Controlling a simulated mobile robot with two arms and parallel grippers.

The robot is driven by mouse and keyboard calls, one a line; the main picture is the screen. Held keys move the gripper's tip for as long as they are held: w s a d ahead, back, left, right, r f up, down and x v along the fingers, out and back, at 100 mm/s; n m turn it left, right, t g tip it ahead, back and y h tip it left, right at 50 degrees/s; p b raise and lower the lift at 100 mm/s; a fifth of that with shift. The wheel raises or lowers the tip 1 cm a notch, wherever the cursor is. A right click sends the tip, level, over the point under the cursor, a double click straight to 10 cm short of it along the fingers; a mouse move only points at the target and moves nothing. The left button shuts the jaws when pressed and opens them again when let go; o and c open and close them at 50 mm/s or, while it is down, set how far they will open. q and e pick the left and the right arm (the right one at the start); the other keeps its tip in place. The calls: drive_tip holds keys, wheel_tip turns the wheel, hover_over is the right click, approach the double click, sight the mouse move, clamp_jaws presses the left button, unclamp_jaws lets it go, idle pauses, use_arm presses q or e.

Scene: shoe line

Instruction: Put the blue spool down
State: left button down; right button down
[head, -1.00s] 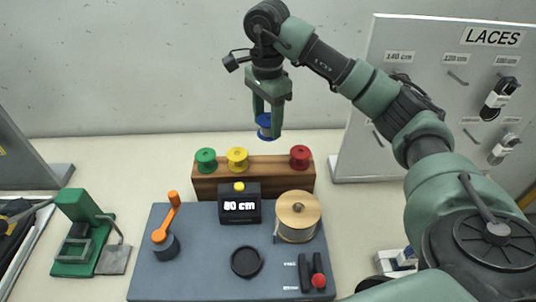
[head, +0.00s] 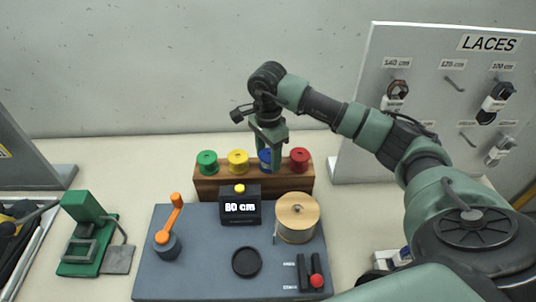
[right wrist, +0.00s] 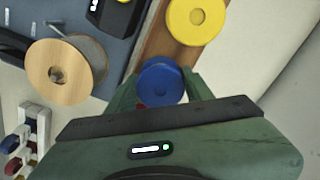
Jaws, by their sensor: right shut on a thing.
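The blue spool (head: 265,160) is at the wooden rack (head: 230,185), between the yellow spool (head: 238,161) and the red spool (head: 301,160). My right gripper (head: 268,165) comes down from above and is shut on the blue spool. In the right wrist view the blue spool (right wrist: 160,82) sits between the two green fingers, close to the rack's edge. I cannot tell whether its underside touches the rack. My left gripper is not in view.
A green spool (head: 207,162) stands at the rack's left end. In front are a grey board with a display box (head: 240,205), an orange crank (head: 172,220) and a large wooden reel (head: 297,217). A LACES panel (head: 440,110) stands at the right.

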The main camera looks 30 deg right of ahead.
sight(268, 155)
drive_tip(key=shift+f, duration=0.2)
drive_tip(key=c, duration=0.6)
unclamp_jaws()
drive_tip(key=shift+r, duration=0.1)
drive_tip(key=shift+r, duration=0.2)
drive_tip(key=shift+w+r, duration=0.1)
drive_tip(key=shift+r, duration=0.15)
wheel_tip(268, 155, up, 11)
drive_tip(key=b, duration=0.3)
drive_tip(key=shift+r, duration=0.2)
